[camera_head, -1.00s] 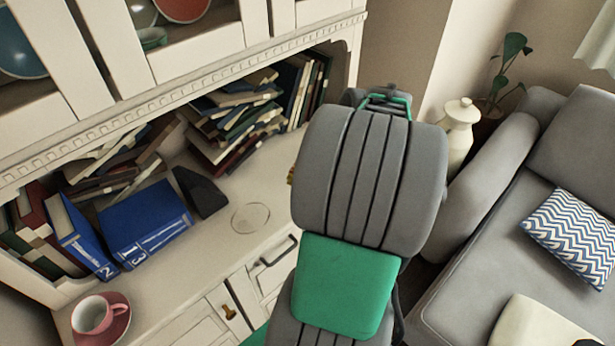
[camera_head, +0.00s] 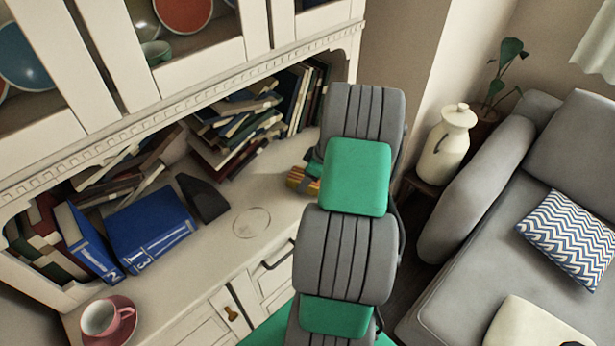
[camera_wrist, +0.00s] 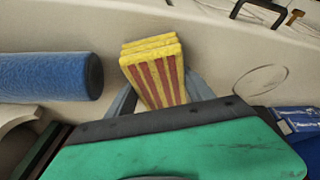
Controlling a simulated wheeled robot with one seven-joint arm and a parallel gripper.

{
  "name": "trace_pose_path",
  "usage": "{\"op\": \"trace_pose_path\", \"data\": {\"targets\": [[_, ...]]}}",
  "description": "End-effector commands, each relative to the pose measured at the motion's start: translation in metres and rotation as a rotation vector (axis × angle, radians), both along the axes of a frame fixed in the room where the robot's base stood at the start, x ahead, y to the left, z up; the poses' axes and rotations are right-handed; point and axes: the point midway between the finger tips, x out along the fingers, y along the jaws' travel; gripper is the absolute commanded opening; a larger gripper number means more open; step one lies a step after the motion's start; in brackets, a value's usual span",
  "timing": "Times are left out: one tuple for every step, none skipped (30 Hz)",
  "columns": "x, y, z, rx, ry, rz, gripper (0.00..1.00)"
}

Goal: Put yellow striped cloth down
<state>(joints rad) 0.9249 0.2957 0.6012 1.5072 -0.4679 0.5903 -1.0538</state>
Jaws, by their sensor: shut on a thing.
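The yellow striped cloth (camera_wrist: 152,72) is a folded, block-like bundle with red stripes, held between the fingers of my gripper (camera_wrist: 160,92) in the wrist view. In the head view the cloth (camera_head: 302,181) shows just left of my arm, over the right end of the cabinet's counter. My arm hides the rest of it and most of the gripper there. I cannot tell whether the cloth touches the counter (camera_head: 225,270).
A blue roll (camera_wrist: 45,77) lies left of the cloth in the wrist view. Blue binders (camera_head: 150,228), a dark wedge (camera_head: 203,198), piled books (camera_head: 235,125) and a pink cup (camera_head: 100,318) stand on the counter. A faint ring (camera_head: 251,223) marks clear counter. A sofa (camera_head: 470,230) is at right.

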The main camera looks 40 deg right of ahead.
Motion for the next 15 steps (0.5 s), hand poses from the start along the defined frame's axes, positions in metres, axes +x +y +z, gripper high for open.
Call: {"op": "trace_pose_path", "data": {"targets": [[-0.0001,0.0000,-0.0021,0.000,0.000,0.000,0.29],[-0.0002,0.0001,-0.0036,0.000,0.000,0.000,0.29],[-0.0002,0.0001,-0.0049,0.000,0.000,0.000,0.29],[-0.0002,0.0000,-0.0031,0.000,0.000,0.000,0.64],[-0.0002,0.0001,-0.0028,0.001,0.000,0.000,0.66],[-0.0003,0.0002,-0.0028,0.001,0.000,0.000,0.69],[-0.0003,0.0003,-0.0028,0.001,0.001,-0.001,0.72],[-0.0003,0.0003,-0.0028,0.001,0.000,0.000,0.74],[-0.0003,0.0003,-0.0028,0.001,0.000,0.000,0.77],[-0.0003,0.0004,-0.0028,0.001,0.001,-0.001,0.80],[-0.0003,0.0004,-0.0028,0.001,0.001,-0.001,0.82],[-0.0003,0.0004,-0.0028,0.001,0.001,-0.001,0.83],[-0.0003,0.0004,-0.0026,0.001,0.000,0.000,0.83],[-0.0003,0.0004,-0.0026,0.001,0.000,0.000,0.83],[-0.0003,0.0004,-0.0026,0.001,0.000,0.000,0.83]]}}
